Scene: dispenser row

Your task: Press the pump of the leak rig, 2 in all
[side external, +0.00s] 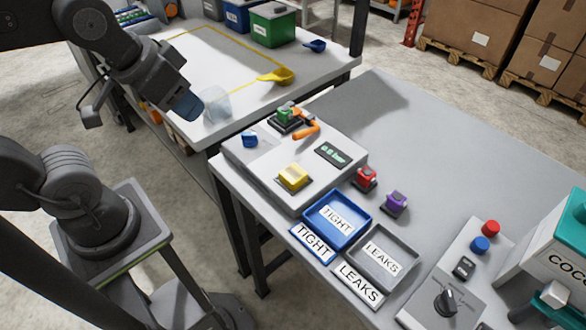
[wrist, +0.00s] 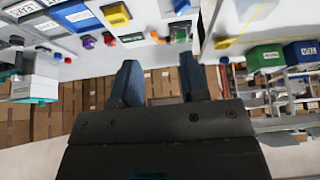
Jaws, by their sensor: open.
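The leak rig (side external: 262,163) is a light grey box on the near table. A yellow block-shaped button (side external: 294,177) stands on its top, apparently the pump; it also shows in the wrist view (wrist: 117,15). A green part (side external: 287,115) sits in a dark holder at its back, beside an orange lever (side external: 307,131). A small dark display (side external: 333,153) shows green marks too small to read. A blue knob (side external: 250,139) is at the rig's left. My gripper (side external: 204,107) is up and left of the rig, apart from it. In the wrist view its jaws (wrist: 160,82) are open and empty.
A blue TIGHT tray (side external: 313,214) and grey LEAKS tray (side external: 361,238) lie in front. A red part (side external: 364,178) and purple part (side external: 396,203) stand right of the rig. A control box (side external: 450,285) and teal machine (side external: 560,240) are at right. The table's back is clear.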

